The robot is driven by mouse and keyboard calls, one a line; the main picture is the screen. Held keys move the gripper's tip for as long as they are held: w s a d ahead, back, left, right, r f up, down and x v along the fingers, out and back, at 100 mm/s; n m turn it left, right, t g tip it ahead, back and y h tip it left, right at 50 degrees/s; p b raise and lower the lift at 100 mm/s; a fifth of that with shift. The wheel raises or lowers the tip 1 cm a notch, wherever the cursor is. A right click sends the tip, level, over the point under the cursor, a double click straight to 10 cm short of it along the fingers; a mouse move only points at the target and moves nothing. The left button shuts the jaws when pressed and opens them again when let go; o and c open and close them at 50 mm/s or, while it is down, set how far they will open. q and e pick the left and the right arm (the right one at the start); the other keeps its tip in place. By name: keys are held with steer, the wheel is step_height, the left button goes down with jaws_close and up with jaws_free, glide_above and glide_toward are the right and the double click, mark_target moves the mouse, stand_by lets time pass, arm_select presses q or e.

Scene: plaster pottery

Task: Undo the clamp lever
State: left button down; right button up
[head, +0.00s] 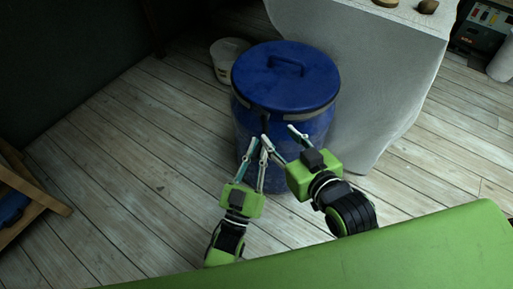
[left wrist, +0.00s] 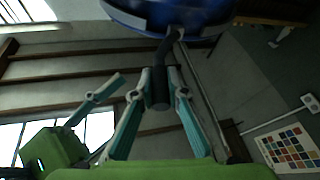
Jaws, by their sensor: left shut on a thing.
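A blue barrel (head: 250,150) stands on the floor with a blue lid (head: 285,75) and a band around its rim. The dark clamp lever (head: 264,121) shows at the front of the rim. In the left wrist view the lever (left wrist: 158,92) hangs down from the rim (left wrist: 165,22) as a dark rod. My left gripper (head: 257,146) is at the barrel's front; its fingers (left wrist: 160,88) are shut on the lever's lower end. My right gripper (head: 282,140) is just to the right, fingers spread and empty, near the barrel's front.
A cloth-covered table (head: 375,75) stands close on the barrel's right. A white bucket (head: 228,60) is behind it at the left. A wooden frame (head: 30,195) is at the far left. The plank floor between is clear.

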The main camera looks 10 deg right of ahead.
arm_select(q)
steer(key=shift+d, duration=0.1)
steer(key=c, duration=2)
jaws_free()
steer(key=shift+c, duration=0.2)
steer(key=shift+o, duration=0.3)
steer(key=v, duration=1.2)
